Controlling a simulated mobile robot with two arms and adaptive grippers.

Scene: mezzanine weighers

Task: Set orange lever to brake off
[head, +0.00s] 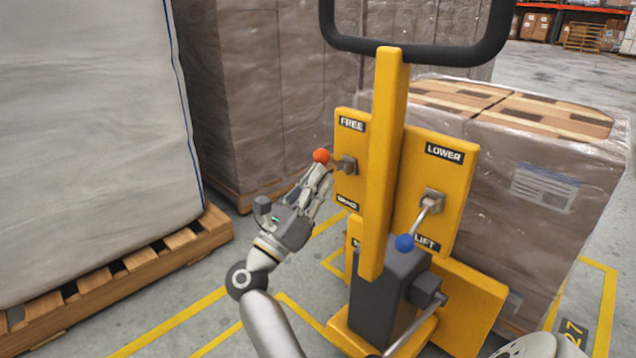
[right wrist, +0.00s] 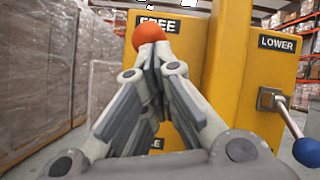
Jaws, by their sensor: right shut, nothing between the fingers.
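The orange ball knob (head: 321,155) of the lever sits at the left of a yellow panel (head: 350,128). Its lever points left and slightly up from a grey pivot block (head: 346,165), between an upper FREE label (head: 352,124) and a lower label too blurred to read surely. My right gripper (head: 325,172) is shut and empty, its fingertips just below the knob. In the right wrist view the knob (right wrist: 149,32) shows just past the closed fingertips (right wrist: 160,62); I cannot tell whether they touch. My left gripper is not in view.
A blue-knobbed lever (head: 405,242) points down on the right panel, between LOWER and LIFT labels. A yellow post (head: 384,170) with a black handle (head: 420,52) stands between the panels. Wrapped pallet loads stand left, behind and right. Floor at lower left is clear.

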